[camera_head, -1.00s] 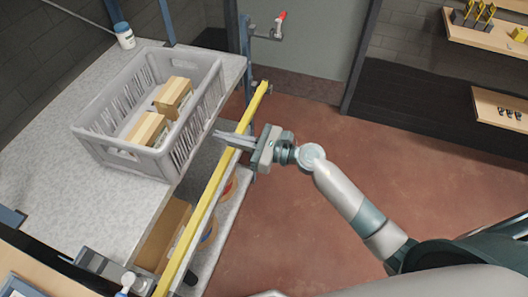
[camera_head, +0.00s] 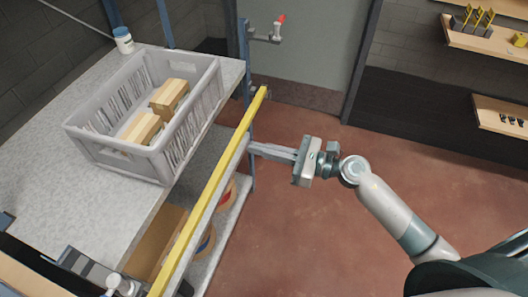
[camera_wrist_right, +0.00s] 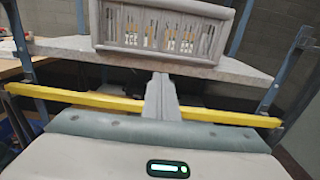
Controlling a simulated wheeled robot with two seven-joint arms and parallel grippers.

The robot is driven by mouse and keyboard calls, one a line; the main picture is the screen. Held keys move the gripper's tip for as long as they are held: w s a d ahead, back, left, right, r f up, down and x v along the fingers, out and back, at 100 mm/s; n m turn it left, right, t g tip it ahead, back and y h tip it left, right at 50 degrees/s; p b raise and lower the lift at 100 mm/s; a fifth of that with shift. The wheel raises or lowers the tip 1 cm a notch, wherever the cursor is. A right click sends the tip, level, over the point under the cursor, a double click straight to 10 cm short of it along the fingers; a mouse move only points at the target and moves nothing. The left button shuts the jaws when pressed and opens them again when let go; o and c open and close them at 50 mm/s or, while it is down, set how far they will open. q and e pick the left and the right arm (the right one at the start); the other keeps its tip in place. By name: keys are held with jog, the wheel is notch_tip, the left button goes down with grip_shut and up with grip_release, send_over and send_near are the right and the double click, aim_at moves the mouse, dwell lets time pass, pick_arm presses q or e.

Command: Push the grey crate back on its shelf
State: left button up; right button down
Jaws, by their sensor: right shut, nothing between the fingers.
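In the right wrist view the slotted side of the crate (camera_wrist_right: 165,52) is ahead, above the fingers. My right gripper (camera_head: 252,149) is shut and empty, in front of the shelf near the yellow bar, apart from the crate. It also shows in the wrist view (camera_wrist_right: 160,80). My left gripper is not clearly in view.
A yellow bar (camera_head: 210,195) runs along the rack's front, below the upper shelf. A lower shelf (camera_head: 215,235) holds a cardboard box and rolls. The red-brown floor to the right is clear.

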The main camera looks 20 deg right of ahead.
pick_arm(q)
jog(key=shift+w+d+r, duration=0.2)
jog(key=shift+w+r, duration=0.1)
jog(key=shift+w, duration=0.2)
pick_arm(e)
jog(key=shift+s+d, duration=0.3)
jog(key=shift+d, duration=0.05)
